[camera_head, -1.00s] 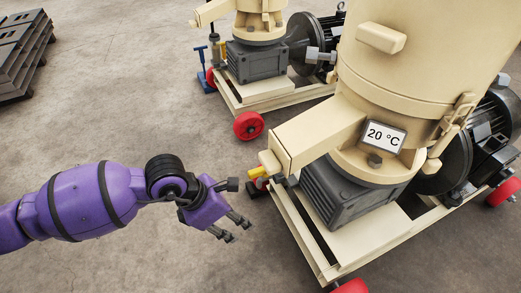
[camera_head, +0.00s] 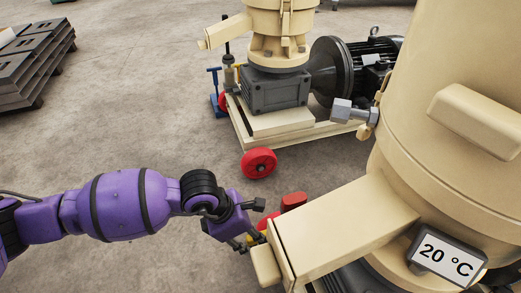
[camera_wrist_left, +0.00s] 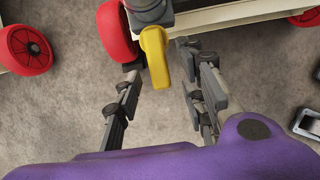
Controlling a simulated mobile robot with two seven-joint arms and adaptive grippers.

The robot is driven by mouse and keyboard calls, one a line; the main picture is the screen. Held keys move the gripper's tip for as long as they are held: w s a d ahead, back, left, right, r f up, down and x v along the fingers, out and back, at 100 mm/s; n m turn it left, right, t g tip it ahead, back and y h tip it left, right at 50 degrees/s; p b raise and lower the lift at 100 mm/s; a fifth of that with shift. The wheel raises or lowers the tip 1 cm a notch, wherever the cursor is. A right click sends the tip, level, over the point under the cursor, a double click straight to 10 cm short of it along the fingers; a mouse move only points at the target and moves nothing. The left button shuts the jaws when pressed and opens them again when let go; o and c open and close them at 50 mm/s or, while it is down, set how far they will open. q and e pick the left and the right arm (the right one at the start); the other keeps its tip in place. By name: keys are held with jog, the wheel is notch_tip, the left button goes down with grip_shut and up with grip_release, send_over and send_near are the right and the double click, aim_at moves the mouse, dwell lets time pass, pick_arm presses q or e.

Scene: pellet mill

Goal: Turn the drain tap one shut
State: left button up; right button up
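The drain tap's yellow handle (camera_wrist_left: 154,58) hangs from a grey fitting (camera_wrist_left: 150,12) at the top middle of the left wrist view. My left gripper (camera_wrist_left: 164,66) is open, its dark fingers on either side of the handle with visible gaps. In the head view, my left gripper (camera_head: 252,226) is beside the front of the near pellet mill's beige chute (camera_head: 345,225). Only a small bit of yellow shows there, mostly hidden by the gripper and chute. My right gripper is not in view.
A red wheel (camera_wrist_left: 117,32) stands just left of the tap in the wrist view, close to the left finger. The near mill carries a 20 °C display (camera_head: 446,256). Dark stacked pallets (camera_head: 32,60) lie at the far left. The floor between is clear.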

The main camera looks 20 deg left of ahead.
pick_arm(q)
jog(key=shift+b+x, duration=0.3)
jog(key=shift+x, duration=0.75)
jog(key=shift+w+d+r, duration=0.1)
jog(key=shift+w+r, duration=0.05)
jog(key=shift+w, duration=0.05)
jog(key=shift+c, duration=0.2)
grip_shut()
